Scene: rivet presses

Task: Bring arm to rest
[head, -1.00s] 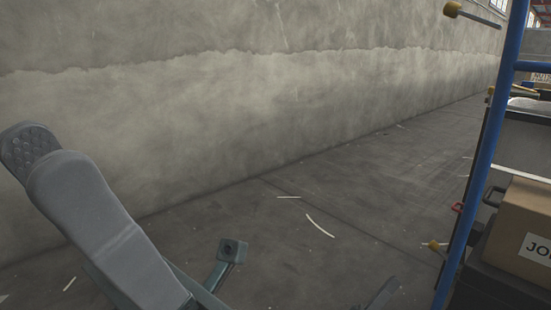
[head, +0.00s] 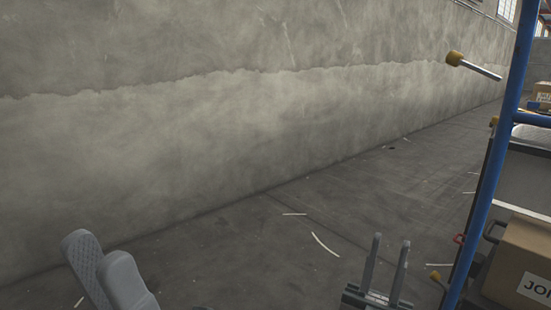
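My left gripper (head: 101,249) is at the bottom left of the head view, close to the camera. Its two broad grey fingers overlap in the view, and the ridged inner pad of the farther one shows past the nearer one, so it looks open. I see nothing between them. My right gripper (head: 388,242) is at the bottom right of centre, with two thin dark fingers pointing up. A clear gap lies between them; it is open and empty. Most of both arms is out of view.
A blue post (head: 494,170) stands at the right, with yellow-capped rods (head: 472,66) sticking out. Beside it is a cardboard box (head: 520,258). A concrete wall (head: 200,140) runs along the left and back. The floor (head: 250,240) between is open, with pale scraps on it.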

